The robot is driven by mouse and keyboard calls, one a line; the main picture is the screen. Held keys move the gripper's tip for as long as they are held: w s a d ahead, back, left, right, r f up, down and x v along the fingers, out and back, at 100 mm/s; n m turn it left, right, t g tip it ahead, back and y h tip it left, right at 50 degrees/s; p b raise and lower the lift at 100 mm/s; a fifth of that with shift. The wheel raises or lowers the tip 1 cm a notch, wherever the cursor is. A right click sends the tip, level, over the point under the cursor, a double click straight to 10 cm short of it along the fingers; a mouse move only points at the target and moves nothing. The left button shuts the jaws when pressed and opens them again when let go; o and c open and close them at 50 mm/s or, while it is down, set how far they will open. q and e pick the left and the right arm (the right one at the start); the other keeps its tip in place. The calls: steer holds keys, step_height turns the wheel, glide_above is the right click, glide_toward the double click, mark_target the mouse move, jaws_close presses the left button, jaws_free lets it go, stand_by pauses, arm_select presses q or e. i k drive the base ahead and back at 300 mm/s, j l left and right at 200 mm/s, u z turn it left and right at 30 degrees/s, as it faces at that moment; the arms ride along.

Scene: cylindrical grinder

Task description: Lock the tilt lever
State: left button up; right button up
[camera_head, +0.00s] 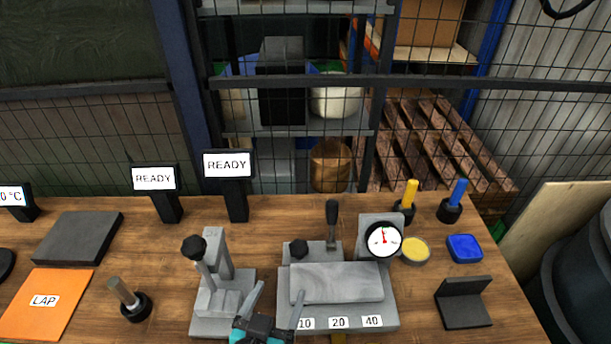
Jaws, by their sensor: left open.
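A grey fixture (338,283) with a flat block on top and labels 10, 20 and 40 stands at the table's front middle. Neither is labelled, so I cannot tell for sure which is the tilt lever. Another grey stand (217,275) to the left has a leaning rod with a black knob. My left gripper (280,290) is open and empty at the bottom, between the stand and the fixture, apart from both levers. My right gripper is not in view.
A dial gauge (383,239) stands at the fixture's back right. Yellow and blue handled tools (408,200), a blue dish (464,248) and a dark angle block (463,304) are at right. READY signs (227,166) stand behind. An orange LAP mat (45,302) lies left.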

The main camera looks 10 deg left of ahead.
mark_target(331, 205)
steer(key=k, duration=1)
